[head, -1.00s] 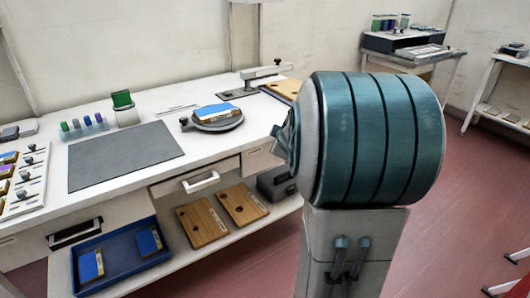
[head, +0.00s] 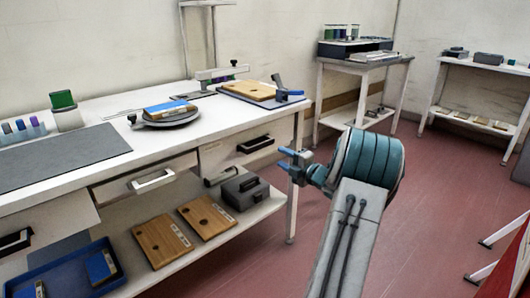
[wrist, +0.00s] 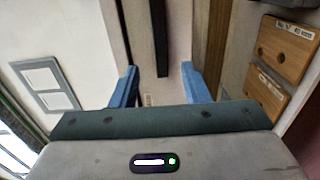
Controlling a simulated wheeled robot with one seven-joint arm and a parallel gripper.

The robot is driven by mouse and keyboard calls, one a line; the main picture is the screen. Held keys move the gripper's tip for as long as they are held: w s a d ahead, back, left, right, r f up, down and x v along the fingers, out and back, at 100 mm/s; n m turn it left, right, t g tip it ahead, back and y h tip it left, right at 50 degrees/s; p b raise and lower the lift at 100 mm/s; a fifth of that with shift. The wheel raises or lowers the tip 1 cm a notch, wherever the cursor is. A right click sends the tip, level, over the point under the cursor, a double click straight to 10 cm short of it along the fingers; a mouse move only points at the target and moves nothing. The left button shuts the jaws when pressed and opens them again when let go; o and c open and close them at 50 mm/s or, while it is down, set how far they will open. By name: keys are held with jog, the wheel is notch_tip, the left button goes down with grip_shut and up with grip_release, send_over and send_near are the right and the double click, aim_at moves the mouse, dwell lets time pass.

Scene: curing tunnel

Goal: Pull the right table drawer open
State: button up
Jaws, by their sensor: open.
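The right table drawer (head: 222,153) is at the right end of the white workbench and looks closed. Its black bar handle (head: 255,144) is in plain sight in the head view. My gripper (head: 286,160) is open and empty, to the right of the handle and apart from it. In the wrist view, my gripper's blue fingers (wrist: 160,82) are spread left and right. A dark bar that looks like the handle (wrist: 161,38) runs upright in that picture, lined up with the gap and beyond the fingertips.
The lower shelf holds wooden boards (head: 163,240), a grey box (head: 245,190) and a blue tray (head: 60,285). A wooden board (head: 248,91) lies on the tabletop above. Red floor on the right is open.

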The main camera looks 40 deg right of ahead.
aim_at(261, 147)
jog(key=w, duration=0.3)
jog(key=w+b, duration=0.1)
jog(key=w, duration=0.5)
jog(key=shift+w+a, duration=0.35)
jog(key=shift+w, duration=0.05)
jog(key=shift+c, duration=0.3)
grip_shut()
